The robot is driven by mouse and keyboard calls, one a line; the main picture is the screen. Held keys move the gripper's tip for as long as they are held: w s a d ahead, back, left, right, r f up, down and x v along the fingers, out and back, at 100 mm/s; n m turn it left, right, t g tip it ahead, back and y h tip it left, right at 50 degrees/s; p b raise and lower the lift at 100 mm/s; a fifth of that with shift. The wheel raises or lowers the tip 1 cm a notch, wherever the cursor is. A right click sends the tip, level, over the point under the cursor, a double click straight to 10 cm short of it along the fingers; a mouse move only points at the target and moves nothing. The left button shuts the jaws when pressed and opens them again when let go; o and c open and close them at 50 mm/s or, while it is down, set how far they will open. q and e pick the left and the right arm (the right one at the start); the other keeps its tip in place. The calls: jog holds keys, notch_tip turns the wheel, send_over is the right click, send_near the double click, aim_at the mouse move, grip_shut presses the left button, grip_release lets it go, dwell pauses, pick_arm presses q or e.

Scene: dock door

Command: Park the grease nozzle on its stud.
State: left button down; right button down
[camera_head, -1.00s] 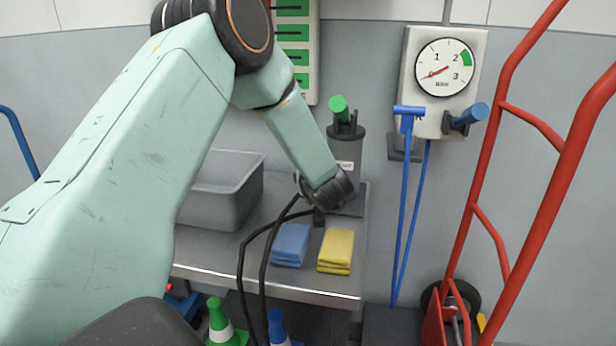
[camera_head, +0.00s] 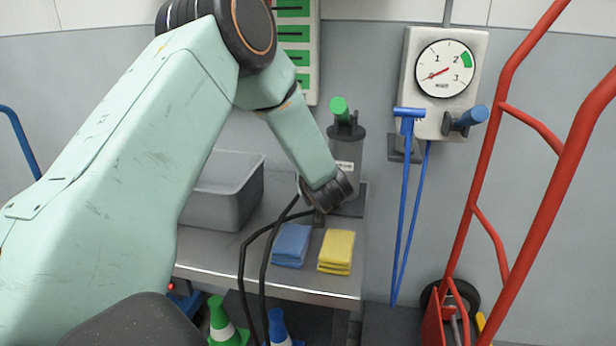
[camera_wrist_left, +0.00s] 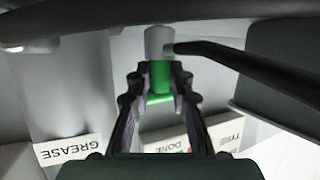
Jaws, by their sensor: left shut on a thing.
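My left gripper (camera_wrist_left: 160,76) is shut on the grease nozzle, whose green part (camera_wrist_left: 160,82) sits between the fingertips in the left wrist view. A grey cylindrical end (camera_wrist_left: 159,40) stands out beyond the fingertips, and a dark hose (camera_wrist_left: 235,65) reaches it from the right. My right gripper is not in view.
A metal bench (camera_head: 310,283) carries a grey bin (camera_head: 216,205), a blue cloth (camera_head: 291,245) and a yellow cloth (camera_head: 337,251). Black hoses (camera_head: 243,260) hang over its front edge. A gauge box (camera_head: 413,80) is on the wall. A red hand truck (camera_head: 485,170) stands at right.

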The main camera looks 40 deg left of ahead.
pick_arm(q)
jog(key=shift+p, duration=0.45)
jog(key=shift+f, duration=0.4)
dwell(0.5)
jog(key=c, duration=1.5)
grip_release()
jog(key=shift+o, duration=0.2)
jog(key=shift+d, duration=0.1)
jog(key=shift+p+v, duration=0.7)
jog(key=shift+v, duration=0.75)
jog(key=shift+p+v, duration=1.35)
jog(key=shift+v, duration=1.2)
jog(key=shift+p+v, duration=0.65)
jog(key=shift+v, duration=0.8)
